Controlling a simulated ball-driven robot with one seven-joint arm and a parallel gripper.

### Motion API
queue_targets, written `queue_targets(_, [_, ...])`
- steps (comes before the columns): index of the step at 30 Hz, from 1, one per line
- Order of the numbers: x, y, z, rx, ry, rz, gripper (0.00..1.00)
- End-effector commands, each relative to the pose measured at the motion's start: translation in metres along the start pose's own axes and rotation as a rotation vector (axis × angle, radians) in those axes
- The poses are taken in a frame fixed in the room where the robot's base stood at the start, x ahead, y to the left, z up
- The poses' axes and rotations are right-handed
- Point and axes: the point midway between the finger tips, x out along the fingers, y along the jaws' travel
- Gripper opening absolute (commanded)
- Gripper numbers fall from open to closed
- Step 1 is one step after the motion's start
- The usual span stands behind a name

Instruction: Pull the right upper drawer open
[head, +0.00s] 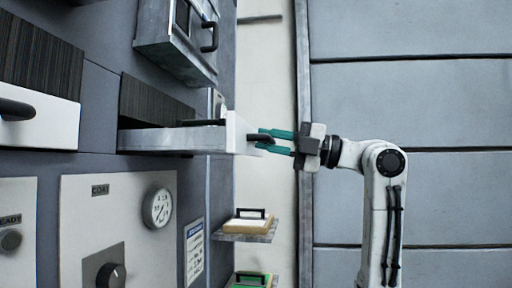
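The upper drawer on the right (175,140) stands well out from the grey cabinet face, with its grey side in view. Its white front (238,134) faces right and carries a dark handle (263,138). My gripper (266,140) reaches in from the right at handle height. Its two teal fingers lie one above and one below the handle and look closed on it. The fingers partly cover the handle, so the exact contact is hard to see. The inside of the drawer is hidden.
Another white-fronted drawer (38,122) with a black handle is at the left edge. A grey box with a black handle (185,40) juts out above. A panel with a gauge (157,207) and knob sits below. Small shelves (245,237) stick out lower down. A grey slatted wall (420,100) stands behind my arm.

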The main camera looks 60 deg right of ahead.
Motion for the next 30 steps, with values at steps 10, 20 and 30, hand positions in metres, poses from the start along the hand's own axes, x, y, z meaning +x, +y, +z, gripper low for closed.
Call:
queue_targets(10, [-0.003,-0.001,0.000,0.002,0.002,-0.005,0.00])
queue_targets(20, [-0.002,-0.001,0.000,0.001,0.001,-0.002,0.36])
queue_targets(30, [-0.019,-0.002,0.001,0.000,-0.001,-0.001,0.36])
